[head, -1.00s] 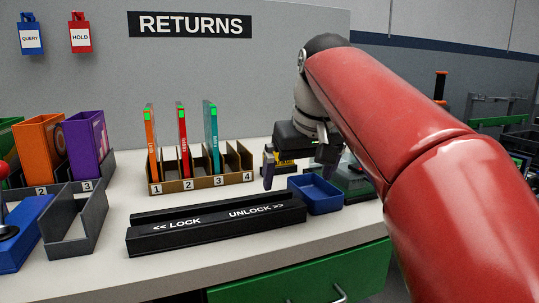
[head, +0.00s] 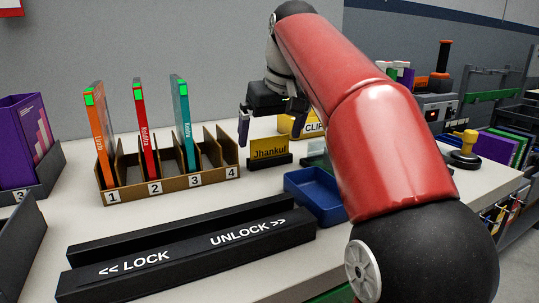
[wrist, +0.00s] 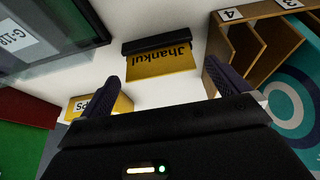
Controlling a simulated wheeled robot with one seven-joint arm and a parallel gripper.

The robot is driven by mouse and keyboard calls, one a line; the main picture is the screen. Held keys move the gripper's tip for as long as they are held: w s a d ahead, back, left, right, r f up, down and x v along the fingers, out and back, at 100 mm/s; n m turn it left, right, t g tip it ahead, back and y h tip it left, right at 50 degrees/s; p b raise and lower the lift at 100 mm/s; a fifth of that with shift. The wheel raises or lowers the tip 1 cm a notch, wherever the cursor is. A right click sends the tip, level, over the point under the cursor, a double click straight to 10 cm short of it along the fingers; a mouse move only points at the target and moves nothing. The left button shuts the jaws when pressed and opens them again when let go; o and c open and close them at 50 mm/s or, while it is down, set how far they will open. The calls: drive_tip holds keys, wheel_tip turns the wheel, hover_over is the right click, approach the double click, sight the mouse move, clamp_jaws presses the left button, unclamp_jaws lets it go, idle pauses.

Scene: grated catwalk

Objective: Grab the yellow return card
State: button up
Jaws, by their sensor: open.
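The yellow card (head: 269,149) reads "Jhankul" and stands upright in a dark holder (head: 268,163) on the white counter, right of the numbered rack. In the wrist view the card (wrist: 160,62) appears upside down, ahead of my gripper and roughly between its fingers. My gripper (head: 272,125) is open and empty, its fingers pointing down near the card in the head view. In the wrist view the two fingers (wrist: 168,85) are spread wide and nothing is between them at the tips. No contact with the card is visible.
The numbered rack (head: 172,188) with orange, red and teal books stands left of the card. A yellow CLIPS box (head: 312,127) is behind to the right. A blue tray (head: 316,197) and a black LOCK/UNLOCK bar (head: 190,240) lie in front.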

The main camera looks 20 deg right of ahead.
sight(270, 151)
drive_tip(key=shift+x, duration=1.45)
drive_tip(key=c, duration=0.9)
drive_tip(key=shift+r, duration=0.1)
